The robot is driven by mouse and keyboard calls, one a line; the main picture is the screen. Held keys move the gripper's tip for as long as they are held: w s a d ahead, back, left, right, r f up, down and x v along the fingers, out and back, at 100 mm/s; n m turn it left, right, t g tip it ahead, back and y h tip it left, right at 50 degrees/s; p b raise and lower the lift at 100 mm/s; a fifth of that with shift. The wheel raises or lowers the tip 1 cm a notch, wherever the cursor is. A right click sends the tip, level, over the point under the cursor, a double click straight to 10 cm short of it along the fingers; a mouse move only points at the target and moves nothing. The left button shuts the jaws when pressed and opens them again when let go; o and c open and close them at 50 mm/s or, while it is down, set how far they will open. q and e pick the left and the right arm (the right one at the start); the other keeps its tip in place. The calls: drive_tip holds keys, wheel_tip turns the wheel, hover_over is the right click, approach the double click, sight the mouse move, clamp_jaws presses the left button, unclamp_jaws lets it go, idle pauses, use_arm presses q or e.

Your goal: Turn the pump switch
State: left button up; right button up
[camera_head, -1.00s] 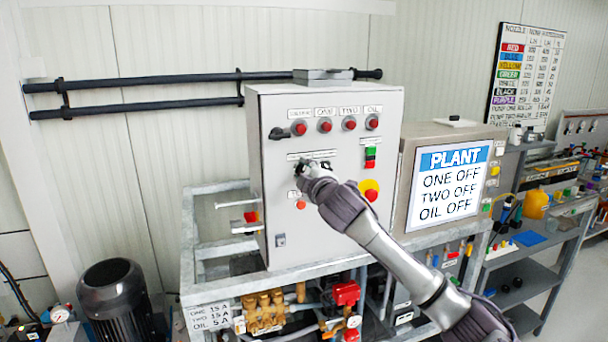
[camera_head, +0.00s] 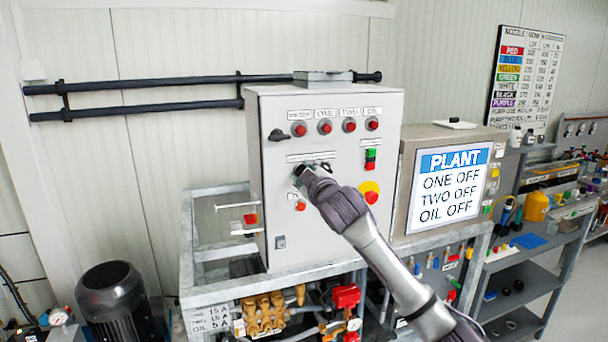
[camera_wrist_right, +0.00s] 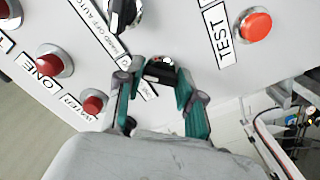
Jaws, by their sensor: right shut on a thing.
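My right gripper (camera_head: 299,173) is at the front of the grey control box (camera_head: 340,235), at the left of the middle row of switches. In the right wrist view, the fingers of my right gripper (camera_wrist_right: 160,82) stand on either side of a dark rotary pump switch (camera_wrist_right: 160,69) with a shiny rim and are shut on it. The fingers partly hide this switch and the label below it. A second black rotary switch (camera_wrist_right: 125,12) is beside it, apart from the fingers; in the head view it (camera_head: 325,165) is right of the gripper. My left gripper is not in view.
Red indicator lamps (camera_head: 325,126) line the top of the box. A red emergency button (camera_head: 371,197) on yellow and green and red buttons (camera_head: 370,160) are to the right. The plant screen (camera_head: 450,184) reads ONE OFF, TWO OFF, OIL OFF.

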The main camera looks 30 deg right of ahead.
drive_tip(key=shift+f, duration=0.1)
drive_tip(key=o, duration=1.2)
drive_tip(key=shift+c, duration=0.2)
drive_tip(key=v, duration=1.2)
drive_tip(key=shift+d, duration=0.1)
